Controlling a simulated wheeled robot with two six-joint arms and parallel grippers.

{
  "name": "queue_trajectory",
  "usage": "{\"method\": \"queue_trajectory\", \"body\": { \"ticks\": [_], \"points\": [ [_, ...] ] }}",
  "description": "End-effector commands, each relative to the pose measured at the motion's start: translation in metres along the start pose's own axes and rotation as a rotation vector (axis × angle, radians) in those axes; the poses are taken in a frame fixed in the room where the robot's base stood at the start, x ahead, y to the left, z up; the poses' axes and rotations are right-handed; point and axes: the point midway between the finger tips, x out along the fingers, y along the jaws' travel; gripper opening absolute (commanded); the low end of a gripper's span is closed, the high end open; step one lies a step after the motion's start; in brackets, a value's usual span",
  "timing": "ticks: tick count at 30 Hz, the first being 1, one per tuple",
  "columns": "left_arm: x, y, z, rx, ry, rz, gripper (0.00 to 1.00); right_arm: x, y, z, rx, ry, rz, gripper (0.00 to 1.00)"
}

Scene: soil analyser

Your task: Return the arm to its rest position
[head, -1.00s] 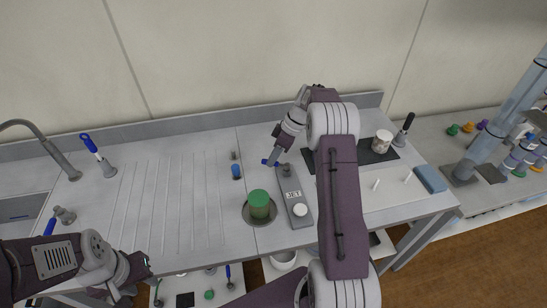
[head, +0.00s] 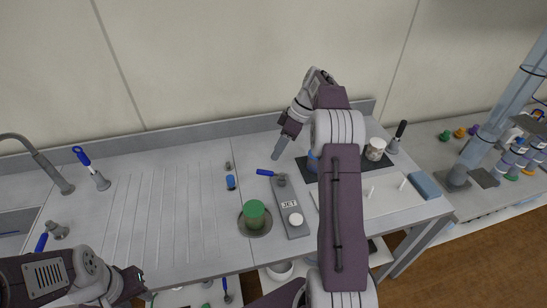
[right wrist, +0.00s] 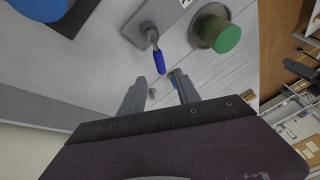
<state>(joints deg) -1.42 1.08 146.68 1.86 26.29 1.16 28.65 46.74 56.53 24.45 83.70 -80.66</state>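My right arm reaches over the bench, and its gripper (head: 280,148) is above the bench behind the JET device, apart from it. In the right wrist view my right gripper (right wrist: 158,88) has its two fingers apart with nothing held between them. The grey JET device (head: 289,207) has a blue-handled lever (head: 270,173) at its far end; this blue handle (right wrist: 159,62) shows just beyond the fingertips in the wrist view. My left gripper (head: 136,281) is low at the bench's front edge, at left; its fingers are too small to read.
A white cup (head: 375,149) and a blue block (head: 424,184) are at right.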

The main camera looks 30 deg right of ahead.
Motion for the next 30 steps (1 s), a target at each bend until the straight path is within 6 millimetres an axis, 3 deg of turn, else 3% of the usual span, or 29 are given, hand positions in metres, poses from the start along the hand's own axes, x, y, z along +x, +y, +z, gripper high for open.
{"method": "queue_trajectory", "body": {
  "ticks": [14,17,19,20,24,27,30],
  "points": [
    [0.000,0.000,0.000,0.000,0.000,0.000,0.36,-0.002,0.000,0.000,-0.001,0.000,0.000,0.39],
    [0.000,0.000,0.000,0.000,0.000,0.000,0.36,-0.001,-0.005,-0.011,-0.026,-0.003,-0.002,0.39],
    [0.000,0.000,0.000,0.000,0.000,0.000,0.36,-0.009,-0.013,-0.032,-0.074,-0.002,0.017,0.39],
    [0.000,0.000,0.000,0.000,0.000,0.000,0.36,-0.014,-0.019,-0.043,-0.100,-0.001,0.026,0.39],
    [0.000,0.000,0.000,0.000,0.000,0.000,0.36,-0.013,-0.087,-0.077,-0.209,-0.048,-0.022,0.39],
    [0.000,0.000,0.000,0.000,0.000,0.000,0.36,-0.001,-0.129,-0.077,-0.208,-0.104,-0.033,0.39],
    [0.000,0.000,0.000,0.000,0.000,0.000,0.36,0.017,-0.167,-0.064,-0.140,-0.168,-0.014,0.39]
  ]
}}
